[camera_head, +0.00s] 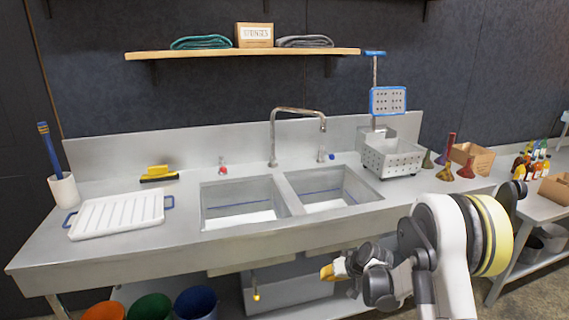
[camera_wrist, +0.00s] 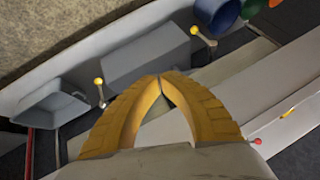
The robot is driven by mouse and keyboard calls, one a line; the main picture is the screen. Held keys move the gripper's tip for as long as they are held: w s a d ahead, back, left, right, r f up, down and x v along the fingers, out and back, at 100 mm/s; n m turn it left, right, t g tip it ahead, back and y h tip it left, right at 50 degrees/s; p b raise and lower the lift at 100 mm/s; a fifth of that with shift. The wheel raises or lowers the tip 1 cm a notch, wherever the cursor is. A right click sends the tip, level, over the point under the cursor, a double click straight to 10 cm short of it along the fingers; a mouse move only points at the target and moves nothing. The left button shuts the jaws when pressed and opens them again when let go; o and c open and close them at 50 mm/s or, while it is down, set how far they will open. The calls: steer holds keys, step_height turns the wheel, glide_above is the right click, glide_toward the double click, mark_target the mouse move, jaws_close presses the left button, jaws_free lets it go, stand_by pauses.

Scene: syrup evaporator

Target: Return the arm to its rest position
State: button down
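My gripper (camera_head: 328,272) has yellow fingers and is in front of the sink counter, below its front edge, at the lower right of the head view. In the wrist view my gripper (camera_wrist: 160,77) has its two yellow fingertips meeting, with nothing visible between them. My arm is folded at the lower right of the head view, white and grey with a yellow band.
The steel sink counter (camera_head: 120,262) spans the view, with two basins and a tap (camera_head: 272,135). A white drainboard (camera_head: 118,214) lies left. A perforated basket (camera_head: 392,158) stands right. Bins (camera_head: 150,306) sit below. A side table (camera_head: 528,206) with bottles is right of my arm.

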steer(key=s+d+r+h, duration=0.1)
steer(key=s+r, duration=0.6)
steer(key=r, duration=0.4)
steer(key=s+d+r+h, duration=0.1)
steer(key=s+r, duration=0.6)
steer(key=r, duration=0.4)
steer(key=s+d+r+h, duration=0.1)
steer(key=s+r, duration=0.1)
steer(key=s, duration=0.9)
steer(key=s+d+r+m+t+h, duration=0.1)
steer(key=s+d+r, duration=0.1)
steer(key=s, duration=0.9)
steer(key=shift+s+h, duration=0.3)
steer(key=shift+s, duration=0.05)
